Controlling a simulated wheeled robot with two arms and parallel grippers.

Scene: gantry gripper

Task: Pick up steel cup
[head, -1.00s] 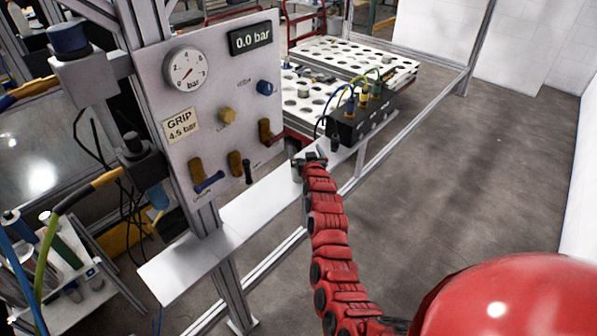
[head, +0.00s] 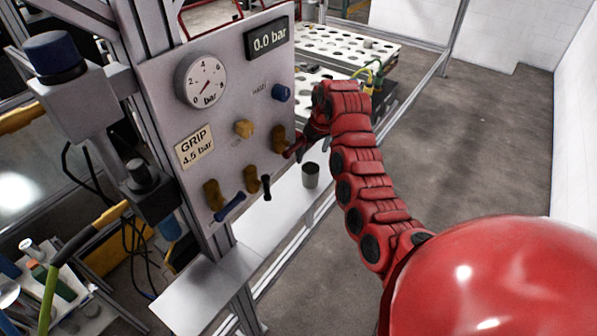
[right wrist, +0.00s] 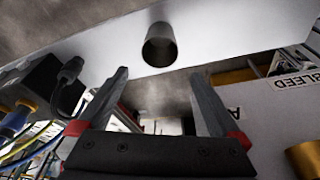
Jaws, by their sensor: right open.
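The steel cup (head: 311,175) is a small dark grey cup standing upright on the narrow metal shelf (head: 262,222), just right of the gauge panel. In the right wrist view the cup (right wrist: 160,47) shows beyond the fingertips, near the middle, with its dark mouth towards me. My right gripper (head: 309,147) is above the cup, close to the panel's right edge. Its fingers (right wrist: 160,75) are spread, with nothing between them and the cup apart from them. My left gripper is out of view.
The panel (head: 225,130) with its gauge, knobs and levers stands close left of my right gripper; a lever lies beside the fingers. Cables and a dark connector block (right wrist: 48,85) are on the other side. A white perforated tray (head: 350,48) lies behind.

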